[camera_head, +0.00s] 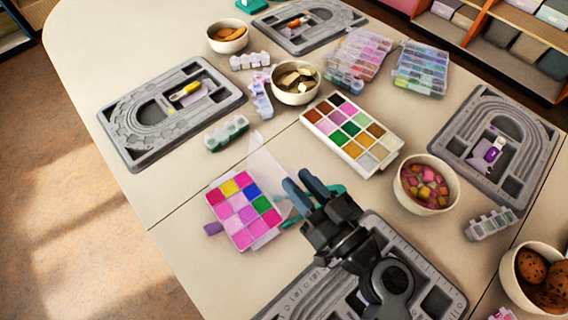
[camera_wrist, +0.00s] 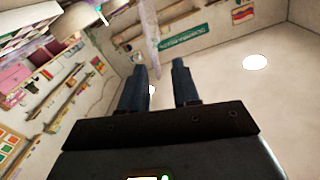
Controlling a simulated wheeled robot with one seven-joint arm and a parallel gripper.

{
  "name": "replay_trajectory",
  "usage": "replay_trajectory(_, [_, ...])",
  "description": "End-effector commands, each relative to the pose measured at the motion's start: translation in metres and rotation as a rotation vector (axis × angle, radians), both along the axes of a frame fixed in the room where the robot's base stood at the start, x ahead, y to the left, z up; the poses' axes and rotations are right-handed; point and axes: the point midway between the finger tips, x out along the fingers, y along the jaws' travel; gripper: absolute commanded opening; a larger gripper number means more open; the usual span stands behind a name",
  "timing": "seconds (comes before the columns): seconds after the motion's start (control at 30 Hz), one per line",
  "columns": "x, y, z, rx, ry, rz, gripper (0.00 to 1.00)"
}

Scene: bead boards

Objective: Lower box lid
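The bead box (camera_head: 240,212) lies on the table left of centre in the head view, with pink, yellow, blue and green compartments. Its clear lid (camera_head: 264,158) stands raised, roughly upright, along the box's far right side. My gripper (camera_head: 298,180) is just right of the lid, with its blue fingers apart and nothing seen between them. In the wrist view, the gripper (camera_wrist: 160,75) shows open, and a pale translucent strip, likely the lid's edge (camera_wrist: 150,35), rises beyond the fingertips. Whether a finger touches the lid I cannot tell.
A white bead tray (camera_head: 384,168) stands to the right, with a bowl of pink and yellow pieces (camera_head: 401,188) beyond my gripper. A grey bead board (camera_head: 440,290) lies under my arm; another (camera_head: 125,150) lies at left. Teal handles (camera_head: 338,190) show behind my gripper.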

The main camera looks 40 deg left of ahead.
Motion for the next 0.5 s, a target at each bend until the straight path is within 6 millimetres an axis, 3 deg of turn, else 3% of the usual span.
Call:
replay_trajectory(0.2, [0.006,0.032,0.002,0.001,0.002,0.001,0.31])
replay_trajectory(0.5, [0.008,0.046,0.000,-0.001,0.001,-0.002,0.31])
